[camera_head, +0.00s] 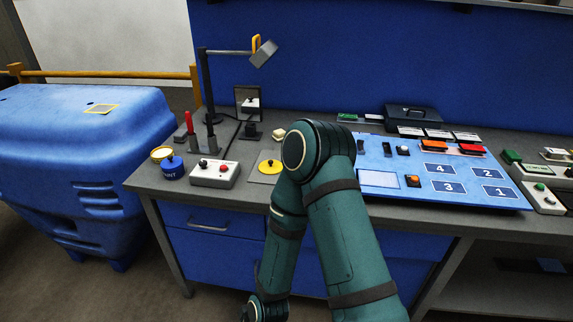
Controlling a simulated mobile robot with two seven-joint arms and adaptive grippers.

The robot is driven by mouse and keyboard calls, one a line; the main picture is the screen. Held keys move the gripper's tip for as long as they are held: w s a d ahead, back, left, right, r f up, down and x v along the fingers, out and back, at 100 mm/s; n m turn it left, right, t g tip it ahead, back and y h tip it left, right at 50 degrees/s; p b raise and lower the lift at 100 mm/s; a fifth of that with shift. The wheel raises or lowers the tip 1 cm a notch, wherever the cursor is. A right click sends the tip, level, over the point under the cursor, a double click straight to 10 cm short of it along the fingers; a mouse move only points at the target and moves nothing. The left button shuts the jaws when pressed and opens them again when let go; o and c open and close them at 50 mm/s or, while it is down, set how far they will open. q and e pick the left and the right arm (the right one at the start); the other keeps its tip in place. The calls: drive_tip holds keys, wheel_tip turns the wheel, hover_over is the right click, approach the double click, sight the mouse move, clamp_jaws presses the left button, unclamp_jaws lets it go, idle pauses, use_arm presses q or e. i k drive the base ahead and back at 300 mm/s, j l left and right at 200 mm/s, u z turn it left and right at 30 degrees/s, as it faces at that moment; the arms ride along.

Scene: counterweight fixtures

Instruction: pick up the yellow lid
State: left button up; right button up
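A round yellow lid (270,167) with a small dark knob lies flat on a grey plate on the workbench, just left of my bent arm. To its left stands a blue paint can (173,168), with a round yellow-rimmed top (162,154) beside or behind it; I cannot tell whether that is a second can. My one visible arm, teal, rises from the bottom, bends above the bench's front edge and folds back down. Its lower end leaves the picture at the bottom, so no fingers show. No gripper is near the lid.
A grey box with red and black knobs (214,173) stands left of the lid. A lamp (208,85), a mirror (248,102) and a red-handled tool (189,122) stand behind. A numbered blue panel (460,175) fills the right. A large blue bin (80,150) stands left of the bench.

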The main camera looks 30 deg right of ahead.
sight(267, 167)
drive_tip(key=k+z, duration=0.1)
drive_tip(key=z, duration=0.85)
